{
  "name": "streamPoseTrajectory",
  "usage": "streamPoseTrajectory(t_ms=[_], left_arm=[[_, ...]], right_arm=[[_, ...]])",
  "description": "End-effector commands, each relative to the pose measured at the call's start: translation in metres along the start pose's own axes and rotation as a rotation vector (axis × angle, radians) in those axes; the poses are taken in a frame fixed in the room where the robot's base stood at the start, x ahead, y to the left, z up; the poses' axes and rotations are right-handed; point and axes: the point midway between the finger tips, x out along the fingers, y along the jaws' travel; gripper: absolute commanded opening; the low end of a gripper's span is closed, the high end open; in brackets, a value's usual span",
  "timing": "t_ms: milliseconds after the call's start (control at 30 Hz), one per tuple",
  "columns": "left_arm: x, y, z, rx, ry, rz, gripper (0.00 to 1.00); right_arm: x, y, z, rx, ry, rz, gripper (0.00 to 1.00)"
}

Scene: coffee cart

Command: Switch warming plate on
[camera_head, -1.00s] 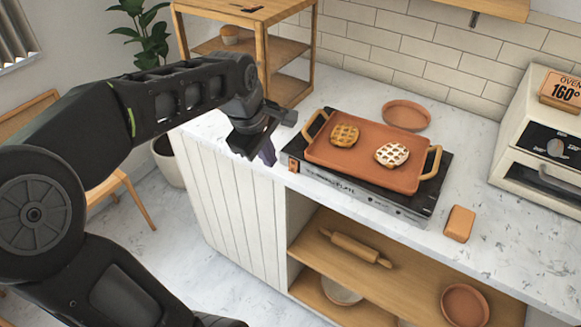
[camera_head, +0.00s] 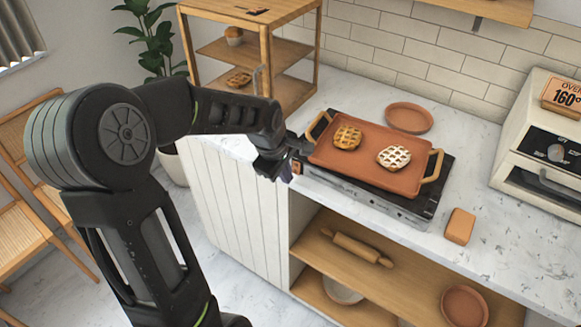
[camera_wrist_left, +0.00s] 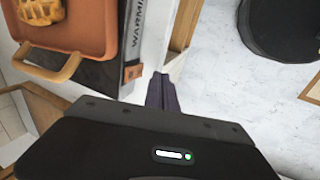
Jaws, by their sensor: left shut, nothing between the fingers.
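The warming plate (camera_head: 375,198) is a flat dark unit with a grey front face, on the marble counter. A terracotta tray with two pies lies on it. A small orange-brown switch (camera_head: 297,168) sits at the left end of its front face; it also shows in the left wrist view (camera_wrist_left: 133,73). I cannot tell the switch's position. My left gripper (camera_head: 284,173) is shut and empty, close beside the switch at the counter's front edge. Its fingers in the left wrist view (camera_wrist_left: 161,92) are just right of the switch, with a small gap showing. My right gripper is not in view.
A wooden shelf rack (camera_head: 255,50) stands behind my left arm. A round terracotta plate (camera_head: 409,117) lies behind the tray, an orange block (camera_head: 459,226) to its right. The oven (camera_head: 545,150) is at far right. Open shelves with a rolling pin (camera_head: 357,248) are below.

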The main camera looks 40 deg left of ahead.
Motion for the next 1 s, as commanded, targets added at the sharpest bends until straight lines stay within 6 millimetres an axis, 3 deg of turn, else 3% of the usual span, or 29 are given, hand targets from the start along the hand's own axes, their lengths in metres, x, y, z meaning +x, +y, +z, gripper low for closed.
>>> streamPoseTrajectory(t_ms=[233,567,767,1000], left_arm=[[0.008,0.018,0.000,0.000,0.000,-0.002,0.00],[0.009,0.019,0.000,0.000,0.000,-0.001,0.00],[0.018,0.020,0.000,0.001,0.000,0.047,0.00],[0.011,0.022,0.000,0.001,-0.001,0.048,0.00]], right_arm=[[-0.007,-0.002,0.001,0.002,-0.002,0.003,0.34],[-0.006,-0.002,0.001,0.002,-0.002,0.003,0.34],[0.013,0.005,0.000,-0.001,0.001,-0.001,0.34],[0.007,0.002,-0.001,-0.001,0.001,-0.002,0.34]])
